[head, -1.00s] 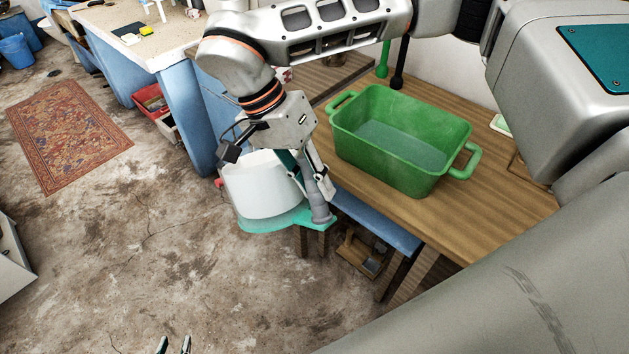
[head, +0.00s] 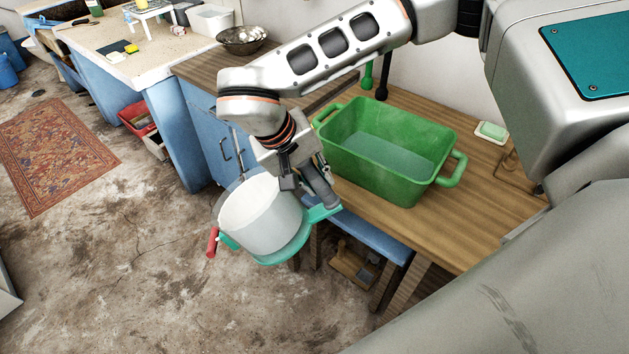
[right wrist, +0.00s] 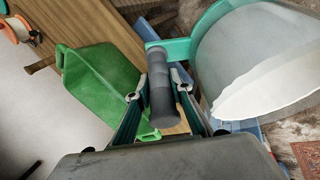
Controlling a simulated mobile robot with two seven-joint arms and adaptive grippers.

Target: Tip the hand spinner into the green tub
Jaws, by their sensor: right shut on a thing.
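The hand spinner (head: 265,222) has a white drum in a clear outer bowl, a teal base, a grey handle and a red crank knob (head: 212,242). My right gripper (head: 318,182) is shut on the grey handle, which shows between its fingers in the right wrist view (right wrist: 160,95). The spinner hangs tilted over the floor, left of the wooden counter. The green tub (head: 375,172) stands on the counter, right of the spinner and apart from it. My left gripper is out of view.
The wooden counter (head: 440,225) has a blue edge and a small shelf below. A soap dish (head: 491,132) lies behind the tub at the right. A metal bowl (head: 242,40) stands at the back. Open floor (head: 150,270) lies to the left.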

